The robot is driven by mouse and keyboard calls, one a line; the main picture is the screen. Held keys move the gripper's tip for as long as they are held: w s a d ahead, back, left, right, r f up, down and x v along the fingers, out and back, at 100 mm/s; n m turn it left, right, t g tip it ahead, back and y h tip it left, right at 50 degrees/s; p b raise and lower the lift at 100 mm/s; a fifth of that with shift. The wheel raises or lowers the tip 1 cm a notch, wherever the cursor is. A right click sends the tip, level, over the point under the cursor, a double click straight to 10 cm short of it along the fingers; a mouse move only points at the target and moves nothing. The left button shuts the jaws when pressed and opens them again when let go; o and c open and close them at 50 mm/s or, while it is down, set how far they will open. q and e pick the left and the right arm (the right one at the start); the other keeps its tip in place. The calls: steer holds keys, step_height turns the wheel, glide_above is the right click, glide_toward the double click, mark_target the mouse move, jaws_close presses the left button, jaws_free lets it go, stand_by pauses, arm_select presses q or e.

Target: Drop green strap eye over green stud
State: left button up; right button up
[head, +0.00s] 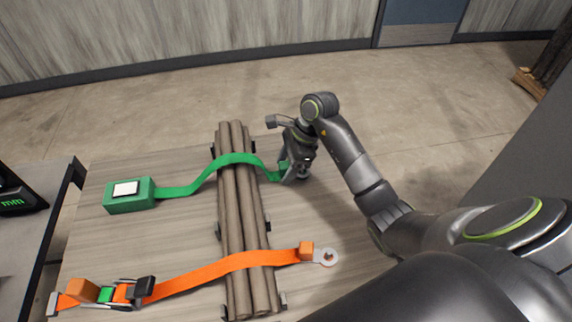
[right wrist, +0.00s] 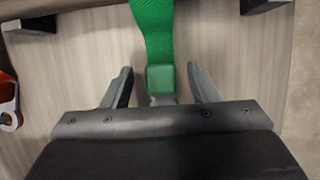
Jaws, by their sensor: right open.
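The green strap (head: 233,160) runs from a green box (head: 130,194) at the left, over the bundle of brown poles, to my right gripper (head: 297,176). In the right wrist view, the strap (right wrist: 153,28) ends in a green block (right wrist: 161,78) between the two fingers of my right gripper (right wrist: 160,88). The fingers are apart, with a gap on each side of the block. A grey piece just below the block shows only in part. The strap eye's hole and the green stud are hidden or cannot be made out. My left gripper is not in view.
Brown poles (head: 239,220) lie between dark posts on the wooden table (head: 120,240). An orange strap (head: 200,279) crosses them nearer, ending in an orange block and a metal eye (head: 327,257) around a stud. A ratchet (head: 125,292) sits at the lower left.

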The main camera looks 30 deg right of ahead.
steer(key=p+v, duration=0.3)
steer(key=v, duration=1.4)
steer(key=shift+r, duration=0.2)
